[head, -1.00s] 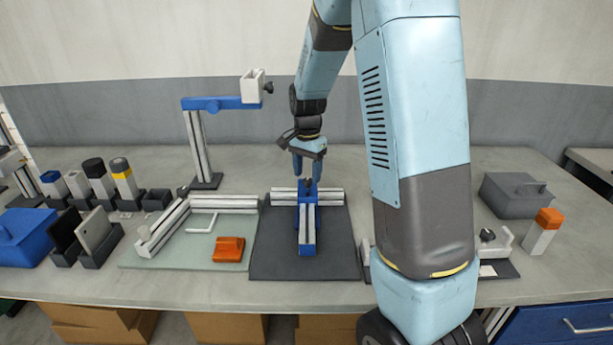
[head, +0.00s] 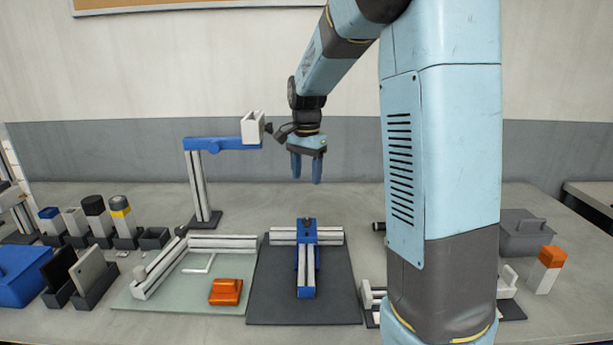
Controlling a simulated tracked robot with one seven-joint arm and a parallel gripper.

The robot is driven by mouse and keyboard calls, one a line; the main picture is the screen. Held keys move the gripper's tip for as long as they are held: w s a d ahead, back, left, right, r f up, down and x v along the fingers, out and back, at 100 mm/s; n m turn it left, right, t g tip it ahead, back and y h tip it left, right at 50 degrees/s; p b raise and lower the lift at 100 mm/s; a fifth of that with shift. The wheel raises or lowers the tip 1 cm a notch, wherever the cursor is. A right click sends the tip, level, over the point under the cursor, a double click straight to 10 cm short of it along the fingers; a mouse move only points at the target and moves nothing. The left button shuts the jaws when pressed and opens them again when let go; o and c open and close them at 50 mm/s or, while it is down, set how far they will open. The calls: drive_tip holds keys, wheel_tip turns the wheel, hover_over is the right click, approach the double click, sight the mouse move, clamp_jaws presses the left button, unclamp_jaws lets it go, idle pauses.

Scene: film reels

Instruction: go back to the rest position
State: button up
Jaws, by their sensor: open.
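My gripper (head: 306,172) hangs from my arm in the upper middle of the head view, fingers pointing down. The two blue fingers are apart with nothing between them. It is well above the table, over the area behind the blue bracket (head: 307,232) and the aluminium profiles (head: 283,236) that form a T on the dark mat (head: 262,300). Clear space shows between the fingertips and the bracket. My arm hides part of the right side of the table.
A stand with a blue arm (head: 222,143) and white block (head: 253,129) rises just left of my gripper. A green mat (head: 180,300) holds profiles and an orange block (head: 225,291). A grey box (head: 522,238) and an orange-topped block (head: 547,270) stand right.

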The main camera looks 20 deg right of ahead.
drive_tip(key=s+r+n+t, duration=0.2)
drive_tip(key=s+n, duration=0.3)
drive_tip(key=s, duration=0.9)
drive_tip(key=s+r+n+t, duration=0.3)
drive_tip(key=s+r+n, duration=0.2)
drive_tip(key=s, duration=0.9)
drive_tip(key=shift+s+a+r+t, duration=0.2)
drive_tip(key=shift+s+a+t, duration=0.1)
drive_tip(key=shift+s, duration=0.1)
